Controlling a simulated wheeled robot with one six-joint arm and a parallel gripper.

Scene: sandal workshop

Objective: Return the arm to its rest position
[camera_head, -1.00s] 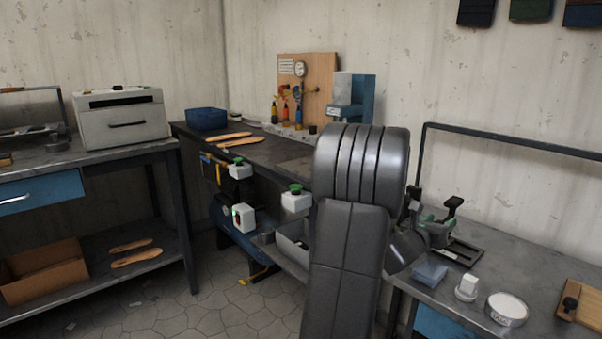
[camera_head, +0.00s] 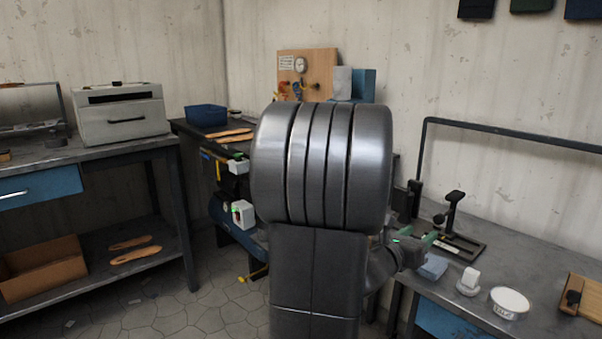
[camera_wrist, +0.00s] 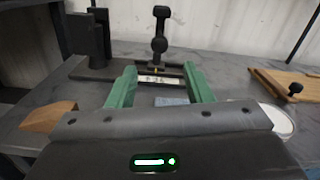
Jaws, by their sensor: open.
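My arm fills the middle of the head view, with a thick ribbed joint at its top. My gripper (camera_head: 416,243) shows just right of it, partly hidden by my arm, above the near left edge of the right-hand bench. In the wrist view my gripper (camera_wrist: 160,86) has its two green fingers spread apart, with nothing held between them. Beyond the fingers stands a black clamp fixture (camera_wrist: 160,45) on the bench, also in the head view (camera_head: 453,215).
The right bench (camera_head: 545,255) bears a blue block (camera_head: 433,266), a small white piece (camera_head: 468,283), a round white tin (camera_head: 509,302) and a wooden board (camera_head: 583,296). A black bench frame (camera_head: 510,138) rises behind. The left bench holds a grey box (camera_head: 122,115).

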